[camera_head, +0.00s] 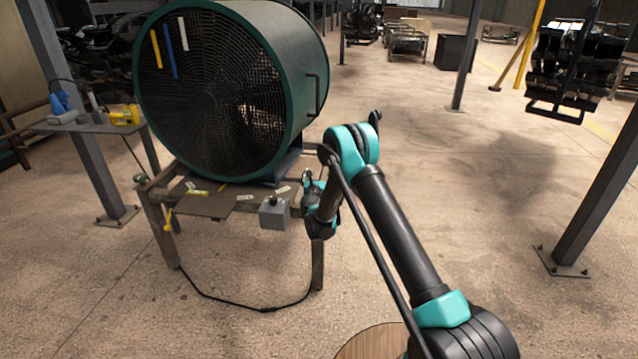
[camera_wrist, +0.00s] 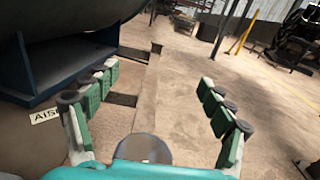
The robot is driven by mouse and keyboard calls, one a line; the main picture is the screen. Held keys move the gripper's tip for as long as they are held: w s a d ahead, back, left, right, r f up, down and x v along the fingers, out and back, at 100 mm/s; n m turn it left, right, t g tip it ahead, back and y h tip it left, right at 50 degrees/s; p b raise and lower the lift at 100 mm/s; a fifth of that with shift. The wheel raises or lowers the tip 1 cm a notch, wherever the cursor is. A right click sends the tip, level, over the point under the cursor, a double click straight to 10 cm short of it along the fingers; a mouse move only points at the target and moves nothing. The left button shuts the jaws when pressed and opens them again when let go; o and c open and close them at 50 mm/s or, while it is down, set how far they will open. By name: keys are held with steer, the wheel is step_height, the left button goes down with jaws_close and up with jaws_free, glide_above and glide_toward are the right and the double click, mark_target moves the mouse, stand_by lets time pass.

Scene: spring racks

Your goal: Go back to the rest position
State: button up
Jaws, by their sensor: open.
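My gripper (camera_wrist: 158,115) is open and empty in the wrist view, its two padded fingers spread wide apart. Between and beyond them show the edge of the fan's table and the concrete floor. In the head view my gripper (camera_head: 308,182) is small and partly hidden by my own arm, near the right end of the wooden table (camera_head: 215,205). The large green drum fan (camera_head: 215,95) stands on that table, just left of my arm. Its dark blue base (camera_wrist: 65,65) shows at the left of the wrist view.
A grey control box (camera_head: 274,213) sits at the table's front right edge, close to my gripper. A cable (camera_head: 235,304) loops on the floor. A small side table (camera_head: 85,126) with tools stands left. Steel posts (camera_head: 598,180) stand at both sides. Floor right of my arm is clear.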

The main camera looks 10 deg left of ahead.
steer(key=shift+r, duration=0.9)
steer(key=shift+r, duration=0.1)
step_height(320, 180, up, 13)
steer(key=s+d+n+y, duration=0.2)
steer(key=d+n+y, duration=0.15)
steer(key=n, duration=0.55)
steer(key=s+d+r+n+g+y, duration=0.35)
steer(key=s+r+n, duration=0.35)
steer(key=s+n, duration=0.35)
steer(key=s+d+f+n+g+h, duration=0.2)
steer(key=s+d+f+n, duration=0.3)
steer(key=s, duration=0.9)
steer(key=s+d+f+n+g+h, duration=0.2)
steer(key=s+d+f+n+g, duration=0.3)
steer(key=s+d, duration=0.7)
steer(key=s+d+f+n+g+h, duration=0.2)
steer(key=s+d+f+n, duration=0.3)
steer(key=s, duration=1.1)
steer(key=d+n+g, duration=0.1)
steer(key=d, duration=0.2)
steer(key=shift+s+d+h, duration=0.3)
steer(key=shift+s, duration=0.1)
steer(key=shift+r+n, duration=0.1)
steer(key=shift+n, duration=0.15)
steer(key=shift+c, duration=0.5)
